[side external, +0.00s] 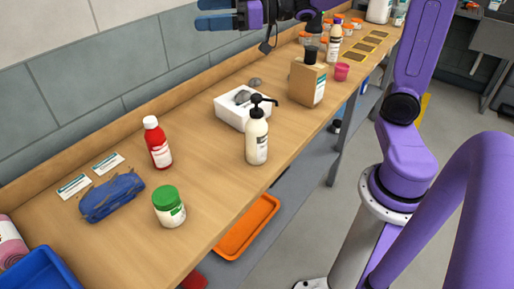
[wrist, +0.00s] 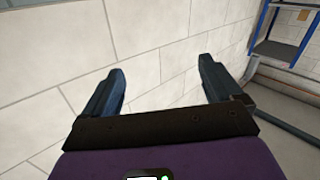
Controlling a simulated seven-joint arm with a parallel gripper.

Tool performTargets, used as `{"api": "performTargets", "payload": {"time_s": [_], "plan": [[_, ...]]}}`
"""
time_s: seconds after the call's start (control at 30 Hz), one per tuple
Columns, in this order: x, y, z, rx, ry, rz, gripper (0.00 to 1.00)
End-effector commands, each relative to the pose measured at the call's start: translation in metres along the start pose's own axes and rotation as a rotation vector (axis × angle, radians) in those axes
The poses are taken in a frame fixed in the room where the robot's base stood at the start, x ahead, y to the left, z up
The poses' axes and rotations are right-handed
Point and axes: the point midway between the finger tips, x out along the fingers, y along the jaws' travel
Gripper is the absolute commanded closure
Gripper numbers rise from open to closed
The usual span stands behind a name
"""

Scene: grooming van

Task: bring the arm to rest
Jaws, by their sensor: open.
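My gripper (side external: 215,13) shows at the top of the side external view, above the back edge of the wooden counter and in front of the tiled wall. Its blue fingers point left and stand apart with nothing between them. In the wrist view my gripper (wrist: 160,88) faces the pale wall, its two fingers wide apart and empty. My purple arm comes in from the right of the side external view; part of the forearm is cut off at the top edge.
The counter (side external: 215,170) bears a pump bottle (side external: 257,140), a white box (side external: 233,114), a red bottle (side external: 157,146), a green-lidded jar (side external: 169,208), a blue bundle (side external: 111,196) and a cardboard-coloured container (side external: 307,82). An orange tray (side external: 247,228) lies below. In the wrist view a blue-framed shelf (wrist: 280,48) stands right.

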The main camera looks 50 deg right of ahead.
Motion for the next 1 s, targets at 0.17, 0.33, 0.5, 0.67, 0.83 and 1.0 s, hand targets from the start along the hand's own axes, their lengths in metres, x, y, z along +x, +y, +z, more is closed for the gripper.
{"api": "performTargets", "payload": {"time_s": [0.17, 0.33, 0.5, 0.67, 0.83, 1.0], "plan": [[0.007, -0.038, 0.030, 0.026, -0.203, 0.054, 0.08], [-0.008, -0.081, 0.074, 0.027, -0.457, 0.050, 0.08], [-0.045, -0.129, 0.118, 0.005, -0.740, -0.014, 0.08], [-0.100, -0.174, 0.152, -0.043, -1.018, -0.130, 0.08], [-0.164, -0.208, 0.173, -0.110, -1.277, -0.275, 0.08], [-0.204, -0.223, 0.179, -0.157, -1.424, -0.372, 0.08]]}}
